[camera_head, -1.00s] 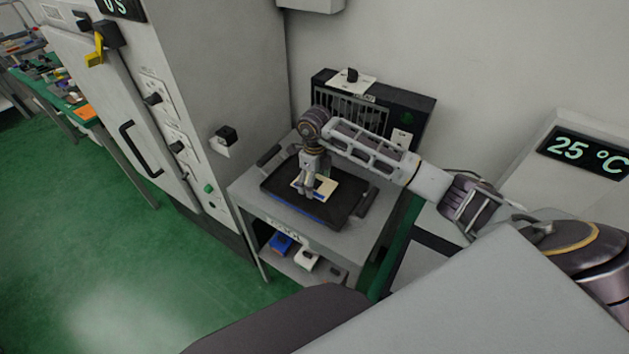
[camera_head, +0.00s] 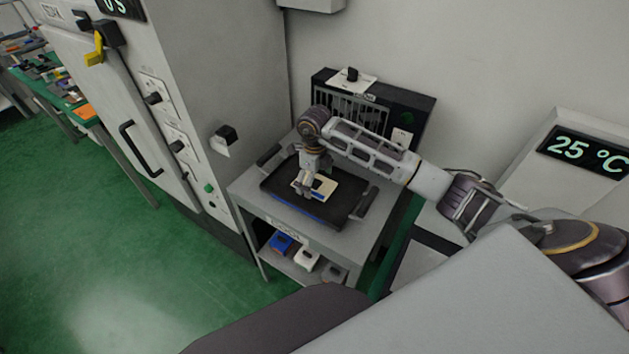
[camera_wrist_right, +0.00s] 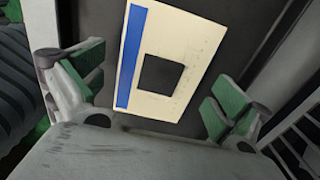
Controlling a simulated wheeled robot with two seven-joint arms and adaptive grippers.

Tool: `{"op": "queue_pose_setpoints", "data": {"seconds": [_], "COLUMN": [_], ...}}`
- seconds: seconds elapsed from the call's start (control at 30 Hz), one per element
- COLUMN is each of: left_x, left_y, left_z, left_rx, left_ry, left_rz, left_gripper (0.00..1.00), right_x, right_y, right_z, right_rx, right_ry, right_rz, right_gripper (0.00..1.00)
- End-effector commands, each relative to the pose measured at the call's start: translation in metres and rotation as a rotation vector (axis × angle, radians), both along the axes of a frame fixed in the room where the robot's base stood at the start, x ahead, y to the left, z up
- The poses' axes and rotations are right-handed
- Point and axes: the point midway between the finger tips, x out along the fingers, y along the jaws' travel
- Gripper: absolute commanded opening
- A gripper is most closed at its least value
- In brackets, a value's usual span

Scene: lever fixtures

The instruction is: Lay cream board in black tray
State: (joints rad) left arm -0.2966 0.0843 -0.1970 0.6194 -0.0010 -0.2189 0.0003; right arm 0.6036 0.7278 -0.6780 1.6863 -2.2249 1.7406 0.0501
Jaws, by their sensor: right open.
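The cream board (camera_head: 322,188) lies in the black tray (camera_head: 342,211) on top of a grey cart. In the right wrist view the cream board (camera_wrist_right: 196,52) has a blue strip along its left edge and a dark square in its middle; the tray floor (camera_wrist_right: 240,28) shows around it. My right gripper (camera_head: 307,191) is just above the board. In the right wrist view my right gripper (camera_wrist_right: 165,98) is open, its green-padded fingers apart on either side of the board, not touching it. My left gripper is not in view.
The grey cart (camera_head: 258,203) has a lower shelf with a blue item (camera_head: 281,242) and a white item (camera_head: 307,258). A tall grey cabinet (camera_head: 235,80) stands to the left. A black grilled unit (camera_head: 415,112) is behind the cart. Green floor at left is clear.

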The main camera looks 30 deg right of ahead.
Motion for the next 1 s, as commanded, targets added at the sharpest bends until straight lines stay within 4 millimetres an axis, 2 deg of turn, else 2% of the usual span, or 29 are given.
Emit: {"op": "queue_pose_setpoints", "data": {"seconds": [0.27, 0.6, 1.0], "left_x": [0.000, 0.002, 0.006], "left_y": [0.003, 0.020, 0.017], "left_z": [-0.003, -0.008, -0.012], "left_rx": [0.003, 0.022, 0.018], "left_ry": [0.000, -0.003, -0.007], "left_rz": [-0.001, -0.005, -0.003], "left_gripper": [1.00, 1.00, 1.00], "right_x": [0.001, 0.001, 0.000], "right_y": [0.000, 0.000, 0.000], "right_z": [0.028, 0.073, 0.114], "right_rx": [0.000, 0.000, 0.000], "right_ry": [-0.004, -0.004, -0.001], "right_rz": [0.000, 0.000, 0.000], "right_gripper": [1.00, 1.00, 1.00]}}
